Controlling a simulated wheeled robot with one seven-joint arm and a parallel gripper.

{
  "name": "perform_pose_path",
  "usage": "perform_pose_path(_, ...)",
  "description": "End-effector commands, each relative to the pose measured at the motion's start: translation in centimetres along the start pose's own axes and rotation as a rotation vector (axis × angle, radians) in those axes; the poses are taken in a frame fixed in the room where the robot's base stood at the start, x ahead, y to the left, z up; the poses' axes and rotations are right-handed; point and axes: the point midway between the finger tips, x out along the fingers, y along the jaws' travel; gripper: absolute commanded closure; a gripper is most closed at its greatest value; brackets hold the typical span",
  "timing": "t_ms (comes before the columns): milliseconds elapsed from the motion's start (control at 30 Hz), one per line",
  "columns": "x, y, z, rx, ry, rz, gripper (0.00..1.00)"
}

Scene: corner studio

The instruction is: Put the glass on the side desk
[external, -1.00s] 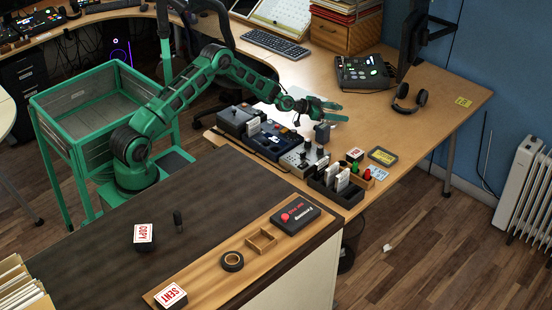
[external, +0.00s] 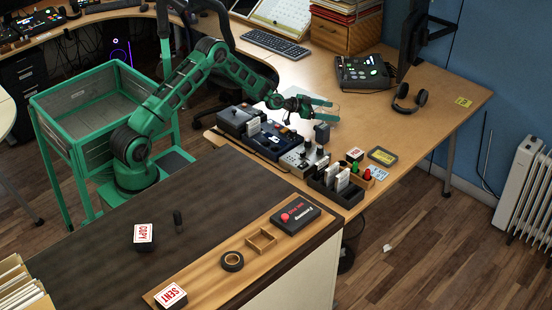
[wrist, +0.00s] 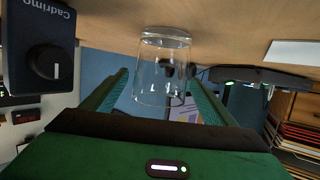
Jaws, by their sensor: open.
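A clear glass (wrist: 163,70) shows in the wrist view, where the picture is turned over and the wooden desktop is along the top. The glass rests on that desktop. My gripper (wrist: 158,85) is open, with one green finger on each side of the glass in the picture. I cannot tell whether the fingers touch it. In the external view my green gripper (external: 322,110) is low over the wooden desk (external: 440,115), and the glass is hard to make out there. A dark-topped desk (external: 110,215) is in the foreground; which one is the side desk is not marked.
Control boxes (external: 268,142) stand just left of and below my gripper in the external view. A black box with a knob (wrist: 48,45) is close in the wrist view. A black organizer (external: 325,188), a console (external: 362,72) and headphones (external: 410,98) are also on the wooden desk.

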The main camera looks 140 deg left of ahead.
Motion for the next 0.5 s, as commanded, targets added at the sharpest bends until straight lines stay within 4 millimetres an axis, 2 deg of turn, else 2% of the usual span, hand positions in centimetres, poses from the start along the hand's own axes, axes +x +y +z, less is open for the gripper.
perform_pose_path(33,-0.9,0.0,-0.5,0.002,0.002,-0.002,0.21)
perform_pose_path(100,-1.1,0.1,-2.1,0.004,0.003,0.0,0.21)
perform_pose_path(233,-1.8,0.0,-4.3,0.003,0.003,0.0,0.21)
perform_pose_path(500,-2.5,0.0,-6.5,0.001,0.001,0.0,0.21)
